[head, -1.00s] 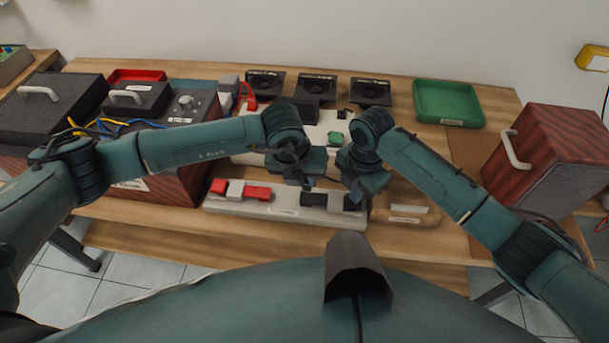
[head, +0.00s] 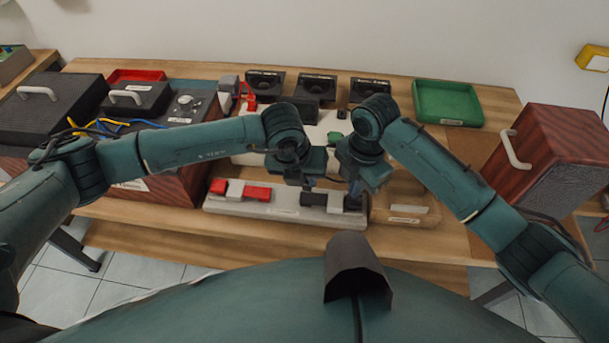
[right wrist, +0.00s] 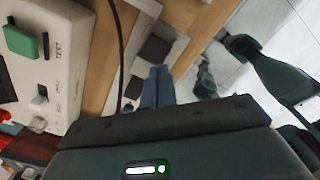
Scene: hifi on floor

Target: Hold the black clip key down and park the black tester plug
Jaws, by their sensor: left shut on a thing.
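The black clip on the pale rail (head: 280,210) has a long black part (head: 313,199), a grey block (head: 335,202) and a small black key (head: 352,204) at the right end. My left gripper (head: 308,184) is shut above the long black part; what it holds, seemingly the black tester plug, is hidden by the fingers. A thin black cable (right wrist: 121,50) shows in the right wrist view. My right gripper (head: 357,190) is shut, its fingers together. In the right wrist view its fingertips (right wrist: 158,72) are close to the black key (right wrist: 155,50); contact cannot be told.
A red clip (head: 257,193) sits on the rail's left half. Behind is a white panel with a green button (head: 334,137). A wooden block (head: 405,210) lies right of the rail. A green tray (head: 447,102) and a speaker-like box (head: 550,155) stand further right.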

